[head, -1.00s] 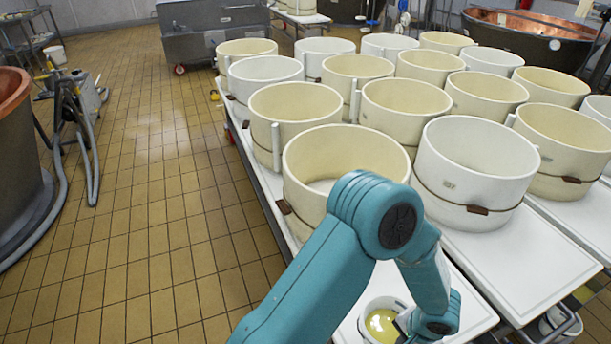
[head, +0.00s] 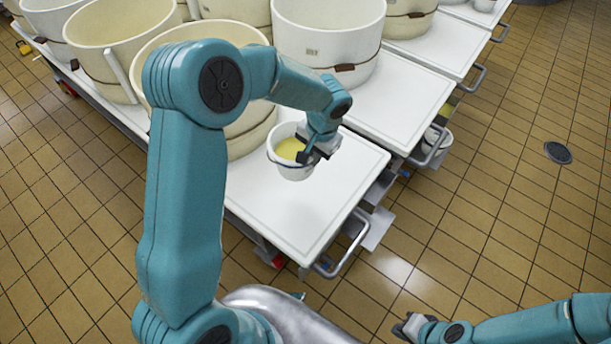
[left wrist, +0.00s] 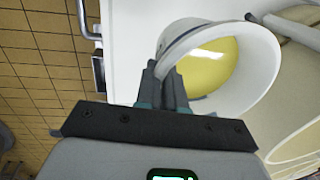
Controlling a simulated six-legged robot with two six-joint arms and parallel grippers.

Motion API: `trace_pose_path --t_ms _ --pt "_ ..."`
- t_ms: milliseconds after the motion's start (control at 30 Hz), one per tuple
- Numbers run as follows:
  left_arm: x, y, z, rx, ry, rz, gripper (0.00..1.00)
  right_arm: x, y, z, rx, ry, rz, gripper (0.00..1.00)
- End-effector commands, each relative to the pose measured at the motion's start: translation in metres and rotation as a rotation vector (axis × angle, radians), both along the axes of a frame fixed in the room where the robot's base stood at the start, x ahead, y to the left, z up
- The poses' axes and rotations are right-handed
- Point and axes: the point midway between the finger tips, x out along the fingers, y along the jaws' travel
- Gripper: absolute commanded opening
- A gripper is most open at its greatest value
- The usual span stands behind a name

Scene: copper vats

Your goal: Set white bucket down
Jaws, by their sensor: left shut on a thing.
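The white bucket (head: 292,171) holds yellow liquid and looks roughly upright over the near part of a white tabletop (head: 325,195). I cannot tell whether its base touches the top. My left gripper (head: 307,154) is shut on the right side of the bucket's rim. In the left wrist view the fingers (left wrist: 167,88) pinch the rim of the bucket (left wrist: 262,62), with the yellow liquid inside. My right gripper (head: 408,328) is low at the lower right, away from the table; its fingers are too small to read.
Large cream vats (head: 120,35) and a large white vat (head: 325,42) stand behind the bucket. White top is bare to its right and front. A metal handle (head: 345,250) juts from the table's front edge. Another white bucket (head: 437,140) is low beside the tables.

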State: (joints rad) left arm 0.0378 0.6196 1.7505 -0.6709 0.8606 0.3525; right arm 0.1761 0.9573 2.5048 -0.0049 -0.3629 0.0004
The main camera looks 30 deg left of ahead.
Motion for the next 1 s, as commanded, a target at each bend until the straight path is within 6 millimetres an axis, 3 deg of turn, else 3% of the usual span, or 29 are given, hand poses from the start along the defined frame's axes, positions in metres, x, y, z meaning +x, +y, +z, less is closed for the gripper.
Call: trace_pose_path --t_ms 200,333,667,833,1000 --pt "0.000 0.001 -0.062 0.000 0.003 -0.002 0.00 0.000 0.000 -0.003 0.000 0.000 0.000 0.00" --pt "0.000 0.002 -0.089 0.000 0.002 -0.002 0.00 0.000 0.000 -0.004 0.000 0.000 0.000 0.00" --pt "0.001 0.002 -0.118 0.000 -0.001 -0.002 0.00 0.000 0.000 -0.005 0.000 0.000 0.000 0.00" --pt "0.001 0.001 -0.145 0.000 0.000 -0.001 0.00 0.000 0.000 -0.007 0.000 0.000 0.000 0.00" --pt "0.002 0.002 -0.150 0.001 -0.003 -0.001 0.00 0.000 0.000 -0.006 0.000 0.000 0.000 0.00"
